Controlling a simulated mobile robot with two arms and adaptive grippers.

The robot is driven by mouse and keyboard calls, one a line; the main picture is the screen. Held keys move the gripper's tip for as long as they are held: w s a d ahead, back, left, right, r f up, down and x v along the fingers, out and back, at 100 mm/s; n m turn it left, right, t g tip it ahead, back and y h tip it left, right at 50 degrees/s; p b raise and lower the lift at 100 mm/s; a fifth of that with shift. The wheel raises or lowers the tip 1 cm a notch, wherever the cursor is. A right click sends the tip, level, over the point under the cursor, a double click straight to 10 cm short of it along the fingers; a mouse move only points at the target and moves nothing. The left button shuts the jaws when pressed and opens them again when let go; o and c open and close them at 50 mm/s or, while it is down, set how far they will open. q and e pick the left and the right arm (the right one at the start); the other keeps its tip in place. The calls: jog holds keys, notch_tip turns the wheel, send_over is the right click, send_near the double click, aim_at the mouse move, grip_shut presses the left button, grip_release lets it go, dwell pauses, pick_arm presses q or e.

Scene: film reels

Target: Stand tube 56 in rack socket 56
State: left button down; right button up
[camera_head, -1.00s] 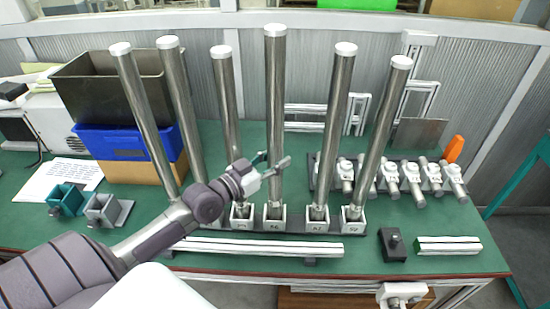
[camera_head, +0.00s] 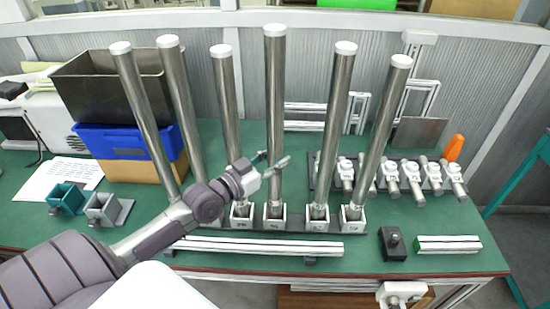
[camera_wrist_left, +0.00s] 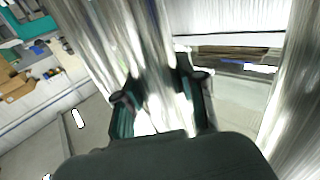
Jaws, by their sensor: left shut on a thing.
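Several tall steel tubes with white caps stand along a dark rack (camera_head: 300,228) with white sockets. The tallest tube (camera_head: 274,95), in the middle, appears to be tube 56. It is upright, with its lower end inside a white socket (camera_head: 274,217) whose small label seems to read 56. The socket's front wall hides the tube's foot. My left gripper (camera_head: 274,161) is shut on this tube at its lower half. The left wrist view shows the shiny tube (camera_wrist_left: 150,60) between the fingers (camera_wrist_left: 158,97). My right gripper is not in view.
Neighbouring tubes (camera_head: 229,110) and (camera_head: 333,120) stand close on both sides. A white rail (camera_head: 255,246) lies in front of the rack. A black block (camera_head: 392,244) is at front right. Dark and blue bins (camera_head: 125,143) stand at back left.

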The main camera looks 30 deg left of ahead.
pick_arm(q)
jog(key=shift+f+b, duration=0.3)
jog(key=shift+f, duration=0.05)
jog(key=c, duration=1)
grip_release()
jog(key=shift+o, duration=0.2)
jog(key=shift+f, duration=0.2)
jog(key=shift+p+v, duration=0.4)
jog(key=shift+v, duration=2.45)
jog(key=p+v, duration=0.1)
jog(key=v, duration=0.4)
jog(key=shift+s+r, duration=0.1)
jog(key=shift+s, duration=0.1)
